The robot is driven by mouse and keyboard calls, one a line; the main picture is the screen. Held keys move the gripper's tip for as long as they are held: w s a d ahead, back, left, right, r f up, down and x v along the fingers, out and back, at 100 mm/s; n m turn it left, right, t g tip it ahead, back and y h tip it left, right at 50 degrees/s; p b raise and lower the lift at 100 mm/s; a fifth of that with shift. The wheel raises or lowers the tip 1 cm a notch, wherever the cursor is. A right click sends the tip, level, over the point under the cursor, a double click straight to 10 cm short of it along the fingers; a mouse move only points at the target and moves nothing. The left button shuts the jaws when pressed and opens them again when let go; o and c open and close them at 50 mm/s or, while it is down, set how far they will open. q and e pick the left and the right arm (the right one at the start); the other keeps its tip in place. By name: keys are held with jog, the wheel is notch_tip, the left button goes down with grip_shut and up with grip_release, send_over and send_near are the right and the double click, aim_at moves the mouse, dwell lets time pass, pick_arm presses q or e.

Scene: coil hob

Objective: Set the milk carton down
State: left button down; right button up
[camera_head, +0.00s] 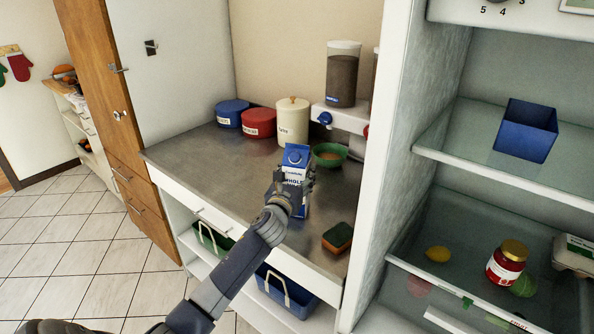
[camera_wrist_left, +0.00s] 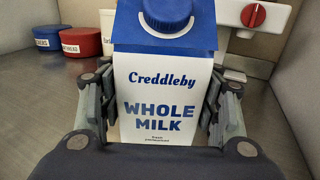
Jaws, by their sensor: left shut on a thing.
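The milk carton (camera_head: 296,156) is white with a blue gabled top and a blue cap. It is upright over the grey counter in the head view, and it fills the middle of the left wrist view (camera_wrist_left: 163,85). My left gripper (camera_head: 291,185) is shut on the carton, with one finger on each side of it, as the left wrist view (camera_wrist_left: 165,110) shows. The gripper hides part of the carton's lower half in the head view, so I cannot tell whether its base touches the counter (camera_head: 205,160). My right gripper is not in view.
Behind the carton stand a blue tin (camera_head: 232,112), a red tin (camera_head: 259,122), a cream canister (camera_head: 292,122), a green bowl (camera_head: 329,154) and a dispenser (camera_head: 342,75). A sponge (camera_head: 338,237) lies at the counter's front right. The counter's left part is clear. An open fridge (camera_head: 480,180) stands right.

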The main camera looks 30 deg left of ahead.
pick_arm(q)
jog(key=shift+r, duration=0.25)
jog(key=c, duration=0.5)
grip_release()
jog(key=shift+f, duration=0.25)
jog(key=shift+s, duration=0.1)
jog(key=shift+r, duration=0.1)
jog(key=b+v, duration=0.1)
jog(key=v, duration=1.1)
jog(key=shift+r, duration=0.1)
